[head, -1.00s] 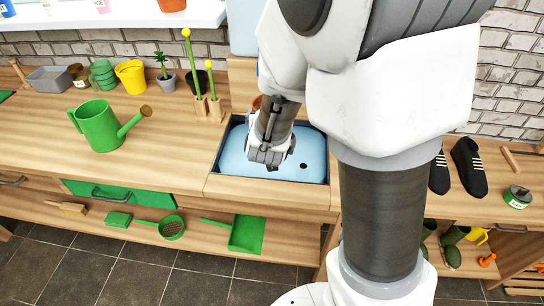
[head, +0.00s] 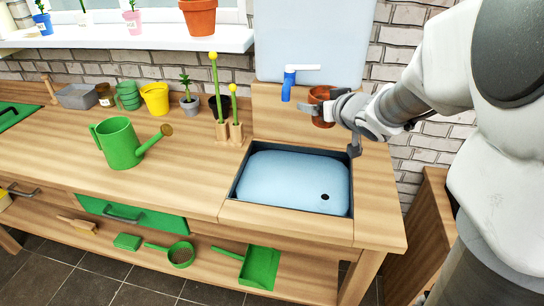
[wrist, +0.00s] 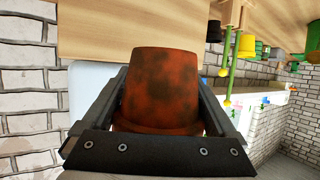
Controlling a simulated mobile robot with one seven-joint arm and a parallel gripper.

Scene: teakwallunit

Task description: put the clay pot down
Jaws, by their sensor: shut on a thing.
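The clay pot (head: 318,94), reddish brown, is in my gripper (head: 332,108), above the bench behind the back right of the sink. In the wrist view the pot (wrist: 165,85) fills the space between both fingers, its surface mottled with dark patches. My gripper (wrist: 165,115) is shut on it. In the head view the pot looks roughly upright and apart from the worktop. The fingers and wrist hide part of its right side.
A blue sink basin (head: 290,180) lies below, with a blue tap (head: 289,82) left of the pot. A green watering can (head: 119,143) stands on the wooden worktop (head: 185,165), which has free room. Another terracotta pot (head: 198,17) stands on the white shelf (head: 150,42).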

